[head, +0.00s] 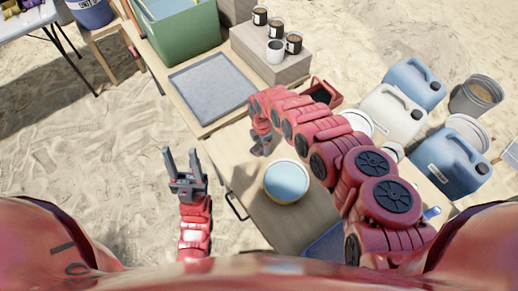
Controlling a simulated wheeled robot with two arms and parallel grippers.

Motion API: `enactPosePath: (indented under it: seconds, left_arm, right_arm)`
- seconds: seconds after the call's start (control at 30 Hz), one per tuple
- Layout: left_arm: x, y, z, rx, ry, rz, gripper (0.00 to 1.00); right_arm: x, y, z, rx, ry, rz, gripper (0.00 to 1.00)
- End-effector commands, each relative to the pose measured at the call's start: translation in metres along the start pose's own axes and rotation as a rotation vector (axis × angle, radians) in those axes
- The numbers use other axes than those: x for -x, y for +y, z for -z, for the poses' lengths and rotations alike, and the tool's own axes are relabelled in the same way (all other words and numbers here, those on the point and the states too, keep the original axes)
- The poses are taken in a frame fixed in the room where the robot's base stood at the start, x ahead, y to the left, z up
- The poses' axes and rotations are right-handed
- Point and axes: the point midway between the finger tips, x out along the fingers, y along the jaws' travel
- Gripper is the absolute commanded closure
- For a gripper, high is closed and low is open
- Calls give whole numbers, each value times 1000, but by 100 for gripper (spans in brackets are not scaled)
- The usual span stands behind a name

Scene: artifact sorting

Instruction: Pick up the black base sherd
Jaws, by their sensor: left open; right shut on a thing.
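My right gripper (261,146) is low over the wooden table (245,170), between the blue-filled round basin and the grey tray. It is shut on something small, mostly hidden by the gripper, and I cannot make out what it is. I cannot pick out the black base sherd anywhere in the head view. My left gripper (181,153) is open and empty, fingers pointing up the picture, over the sand to the left of the table.
The round basin (286,181) stands on the table near me. Beyond are a grey tray (212,90), a green crate (185,40), a block with several cups (270,58) and a red container (325,91). Several jugs (413,82) stand at right. Open sand lies left.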

Motion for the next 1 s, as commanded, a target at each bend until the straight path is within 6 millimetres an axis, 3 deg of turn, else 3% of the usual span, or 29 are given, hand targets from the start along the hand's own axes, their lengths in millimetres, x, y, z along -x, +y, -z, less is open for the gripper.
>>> enactPosePath:
  seconds: [0.47,1.0]
  left_arm:
    - [1,0,0,0,0,0,50]
    - [5,0,-1,0,0,0,50]
  right_arm:
    - [11,1,0,-1,3,-1,84]
    - [90,1,-1,2,-3,-3,84]
